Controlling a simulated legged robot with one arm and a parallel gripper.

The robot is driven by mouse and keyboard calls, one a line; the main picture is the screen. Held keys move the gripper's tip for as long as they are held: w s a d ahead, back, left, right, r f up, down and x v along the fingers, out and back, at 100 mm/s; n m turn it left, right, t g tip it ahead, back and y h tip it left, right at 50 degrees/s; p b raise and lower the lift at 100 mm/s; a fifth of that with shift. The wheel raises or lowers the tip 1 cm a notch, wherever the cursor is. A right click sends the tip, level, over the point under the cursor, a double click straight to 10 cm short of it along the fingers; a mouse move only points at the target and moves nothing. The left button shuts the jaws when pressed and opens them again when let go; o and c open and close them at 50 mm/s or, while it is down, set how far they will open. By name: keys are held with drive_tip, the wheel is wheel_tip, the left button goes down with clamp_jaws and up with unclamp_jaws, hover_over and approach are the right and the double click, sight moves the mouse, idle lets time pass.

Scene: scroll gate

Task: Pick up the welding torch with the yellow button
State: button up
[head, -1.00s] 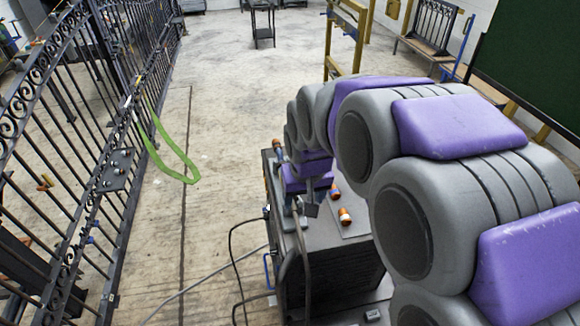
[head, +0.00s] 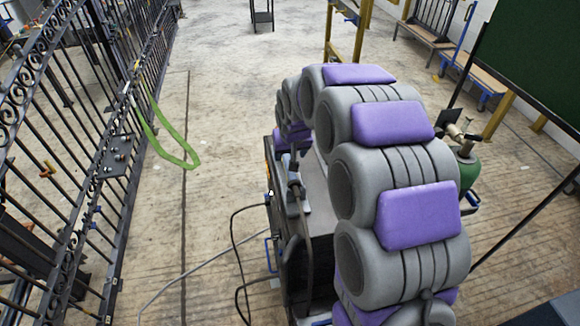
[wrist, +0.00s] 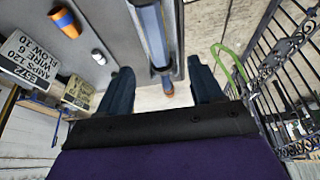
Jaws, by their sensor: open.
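In the wrist view a blue-grey rod-like tool (wrist: 150,35), which looks like a torch, runs down from the top edge to a brownish tip. It appears between the two dark fingers of my gripper (wrist: 160,66), which are apart. I cannot tell whether it is between the fingers or beneath them. No yellow button shows. In the head view a grey handle-like piece (head: 294,196) sits at the left edge of the dark welding cart (head: 316,185).
An ornate iron gate (head: 75,150) with a green strap (head: 170,150) stands left. Floor between gate and cart is mostly clear, with cables.

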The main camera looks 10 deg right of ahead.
sight(287, 164)
drive_tip(key=f, duration=0.2)
drive_tip(key=w+a+f, duration=0.1)
drive_tip(key=shift+a, duration=0.1)
drive_tip(key=shift+w+f, duration=0.2)
drive_tip(key=shift+f, duration=0.15)
drive_tip(key=shift+w+d+f, duration=0.1)
drive_tip(key=shift+d, duration=0.25)
drive_tip(key=shift+w+d+f+b, duration=0.25)
drive_tip(key=shift+d+f+b, duration=0.2)
drive_tip(key=shift+d+f, duration=0.35)
drive_tip(key=x, duration=0.3)
drive_tip(key=shift+w+a+f+b, duration=0.1)
drive_tip(key=shift+b, duration=0.2)
drive_tip(key=shift+a, duration=0.75)
drive_tip(key=shift+d+f, duration=0.1)
drive_tip(key=shift+d, duration=0.8)
drive_tip(key=shift+a+f, duration=0.1)
drive_tip(key=shift+a, duration=0.55)
drive_tip(key=shift+c, duration=1.1)
drive_tip(key=shift+d, duration=0.4)
drive_tip(key=c, duration=0.9)
